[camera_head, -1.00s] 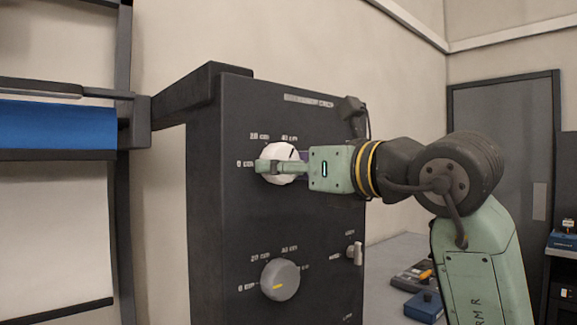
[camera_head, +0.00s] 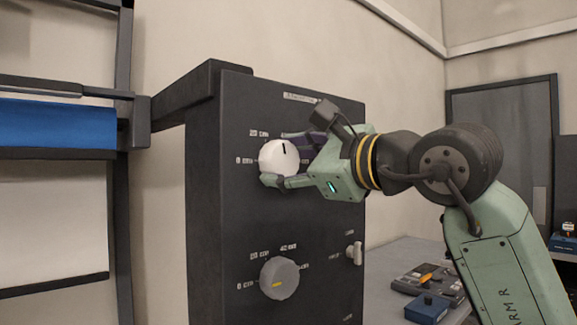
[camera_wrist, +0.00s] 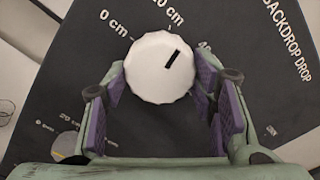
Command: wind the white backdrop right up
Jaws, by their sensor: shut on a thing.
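The white backdrop (camera_head: 50,235) hangs at the left of the head view, its dark bottom bar level with the grey knob. On the dark control cabinet, a white knob (camera_head: 272,152) has a black mark pointing nearly straight up, between the 20 cm and 40 cm labels. In the wrist view the white knob (camera_wrist: 150,75) sits between purple pads, near the words BACKDROP DROP. My gripper (camera_head: 277,158) is shut on the white knob, tilted, with one finger below left and the other above right. The far finger is partly hidden.
A blue roll (camera_head: 60,125) hangs above the white backdrop. A desk with a blue box (camera_head: 427,308) stands at right.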

